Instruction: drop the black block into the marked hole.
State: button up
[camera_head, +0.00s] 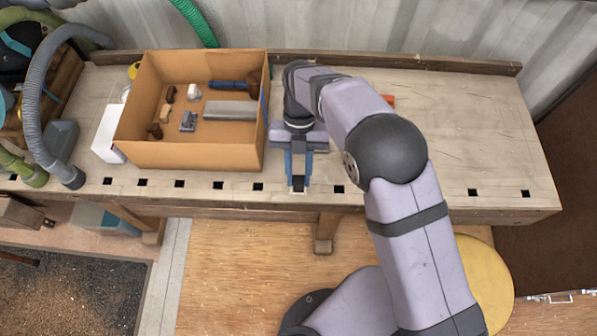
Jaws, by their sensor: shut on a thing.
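My gripper (298,186) points down over the front edge strip of the workbench, with its two blue fingers close together. It is shut on the black block (298,182), which shows only as a small dark shape between the fingers. A pale patch (299,191) shows just below the fingertips, in line with the row of square holes. It may be the mark of the marked hole, but the fingers cover most of that spot. I cannot tell whether the block touches the bench or the hole.
The wooden workbench (450,130) has several dark square holes along its front edge, one (338,189) right of my gripper. An open cardboard box (190,156) with tools and small blocks stands close on the left. A white box (107,138) stands beside it. The right side of the bench is clear.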

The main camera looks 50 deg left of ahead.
jog(key=shift+f+b, duration=0.75)
jog(key=shift+f, duration=0.6)
dwell(0.7)
jog(key=o, duration=1.1)
jog(key=shift+r, duration=0.2)
jog(key=shift+r+p, duration=2.45)
jog(key=shift+r, duration=0.9)
